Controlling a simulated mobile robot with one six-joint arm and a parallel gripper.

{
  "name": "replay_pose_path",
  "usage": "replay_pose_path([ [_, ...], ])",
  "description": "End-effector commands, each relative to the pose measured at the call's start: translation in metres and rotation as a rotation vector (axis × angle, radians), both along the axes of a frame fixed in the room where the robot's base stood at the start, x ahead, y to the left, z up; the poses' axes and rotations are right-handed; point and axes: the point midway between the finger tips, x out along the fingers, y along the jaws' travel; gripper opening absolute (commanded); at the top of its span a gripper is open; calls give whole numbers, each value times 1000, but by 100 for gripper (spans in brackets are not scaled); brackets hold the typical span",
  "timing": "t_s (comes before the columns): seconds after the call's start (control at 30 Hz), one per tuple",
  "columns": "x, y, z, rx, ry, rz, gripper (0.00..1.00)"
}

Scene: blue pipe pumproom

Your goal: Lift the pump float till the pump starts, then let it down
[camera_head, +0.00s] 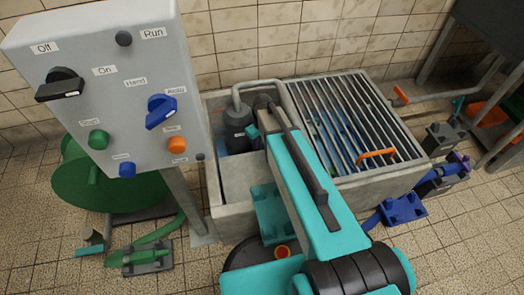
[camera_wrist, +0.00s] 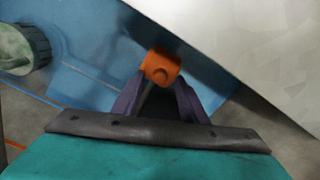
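The pump (camera_head: 238,125), a dark cylinder with a grey pipe from its top, stands in the left part of the concrete sump (camera_head: 250,182). My arm reaches across the sump and hides part of it. My gripper's fingertips cannot be made out in the head view. In the wrist view, the dark purple fingers of my gripper (camera_wrist: 161,88) reach to a small orange rounded piece (camera_wrist: 160,66), which lies at their tips. I cannot tell if the fingers press on it, or whether it is the float. No float can be identified in the head view.
A grey control box (camera_head: 110,75) with labelled knobs stands at the left, close to the sump. A metal grating (camera_head: 355,120) covers the sump's right part. A pale flat surface (camera_wrist: 260,50) lies close to my fingers at the upper right of the wrist view.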

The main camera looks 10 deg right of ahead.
Motion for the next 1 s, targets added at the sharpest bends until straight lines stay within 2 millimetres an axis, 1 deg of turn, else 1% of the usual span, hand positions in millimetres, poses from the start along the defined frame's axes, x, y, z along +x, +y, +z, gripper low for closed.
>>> replay_pose_path([
  [0.03,0,0,-5,0,0,0,39],
  [0.13,0,0,-9,0,0,0,39],
  [0.47,0,0,-10,0,0,0,39],
  [0.6,0,0,-10,0,0,0,15],
  [0.7,0,0,-10,0,0,-1,0],
  [1.0,0,0,-9,0,2,0,0],
])
